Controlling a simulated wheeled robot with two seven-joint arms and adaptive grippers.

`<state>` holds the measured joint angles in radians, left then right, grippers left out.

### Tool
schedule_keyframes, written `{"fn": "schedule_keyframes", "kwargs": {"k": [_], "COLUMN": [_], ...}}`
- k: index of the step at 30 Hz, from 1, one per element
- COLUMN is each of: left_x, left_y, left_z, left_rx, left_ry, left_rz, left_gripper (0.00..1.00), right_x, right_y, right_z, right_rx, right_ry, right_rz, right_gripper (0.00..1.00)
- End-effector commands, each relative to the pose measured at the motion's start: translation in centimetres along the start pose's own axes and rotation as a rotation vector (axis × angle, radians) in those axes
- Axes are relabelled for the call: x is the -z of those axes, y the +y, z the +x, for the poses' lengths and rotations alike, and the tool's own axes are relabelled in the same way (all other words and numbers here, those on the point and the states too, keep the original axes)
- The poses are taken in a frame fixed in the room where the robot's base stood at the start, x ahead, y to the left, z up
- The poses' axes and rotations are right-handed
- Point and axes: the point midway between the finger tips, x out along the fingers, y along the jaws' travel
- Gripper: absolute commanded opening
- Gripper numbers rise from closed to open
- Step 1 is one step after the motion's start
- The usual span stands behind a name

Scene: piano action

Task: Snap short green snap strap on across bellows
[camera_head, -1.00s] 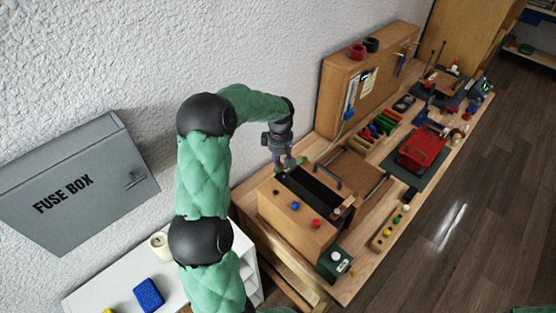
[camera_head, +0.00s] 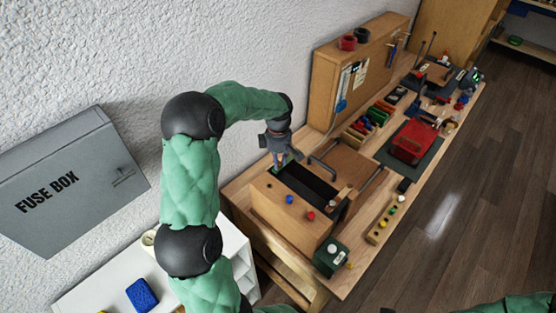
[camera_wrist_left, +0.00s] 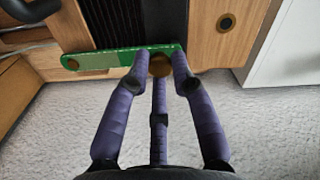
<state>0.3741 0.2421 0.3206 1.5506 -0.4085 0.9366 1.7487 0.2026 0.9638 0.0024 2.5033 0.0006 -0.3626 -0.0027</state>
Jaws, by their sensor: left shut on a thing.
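My left gripper (camera_head: 279,161) is at the back left end of the wooden box, over the end of the black bellows (camera_head: 308,184). In the left wrist view its purple fingers (camera_wrist_left: 160,62) are closed around the right end of the short green strap (camera_wrist_left: 112,59), beside a round brass-coloured piece. The strap lies crosswise over the end of the ribbed bellows (camera_wrist_left: 165,20), with a brass-coloured stud at its left end. I cannot tell whether either end is snapped down. The gripper mostly hides the strap in the head view. My right gripper is out of view.
The wooden box (camera_head: 283,221) has blue and red knobs. A dark handle (camera_head: 325,171) stands beside the bellows. A green box (camera_head: 331,257) sits at the front corner. Coloured blocks and a red item (camera_head: 415,140) lie farther along the bench. The wall is close behind.

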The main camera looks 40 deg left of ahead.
Motion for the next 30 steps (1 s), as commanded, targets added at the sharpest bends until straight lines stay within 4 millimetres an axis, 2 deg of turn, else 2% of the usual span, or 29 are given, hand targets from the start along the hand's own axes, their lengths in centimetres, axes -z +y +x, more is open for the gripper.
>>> {"fn": "schedule_keyframes", "kwargs": {"k": [3, 4, 6, 15, 19, 23, 30], "left_x": [-0.1, -0.1, -0.1, -0.1, 0.0, -0.1, -0.1], "left_y": [0.0, 0.0, 0.0, 0.0, 0.1, 0.1, 0.1], "left_z": [0.0, 0.0, 0.0, 0.0, -0.7, -2.4, -7.3], "left_rx": [0.001, 0.001, 0.001, 0.0, -0.002, -0.003, -0.004], "left_ry": [-0.002, -0.002, -0.002, -0.001, -0.001, -0.001, -0.001], "left_rz": [-0.001, -0.001, 0.0, 0.0, 0.0, 0.0, 0.001], "left_gripper": [0.0, 0.33, 0.48, 0.48, 0.48, 0.48, 0.48], "right_x": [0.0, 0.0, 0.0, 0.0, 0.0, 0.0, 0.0], "right_y": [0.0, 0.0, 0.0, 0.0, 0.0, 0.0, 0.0], "right_z": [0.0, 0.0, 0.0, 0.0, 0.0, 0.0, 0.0], "right_rx": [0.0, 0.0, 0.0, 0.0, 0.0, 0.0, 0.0], "right_ry": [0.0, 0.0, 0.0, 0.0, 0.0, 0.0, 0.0], "right_rz": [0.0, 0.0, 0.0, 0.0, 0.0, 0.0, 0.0], "right_gripper": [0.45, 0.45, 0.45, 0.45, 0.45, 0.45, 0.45]}}
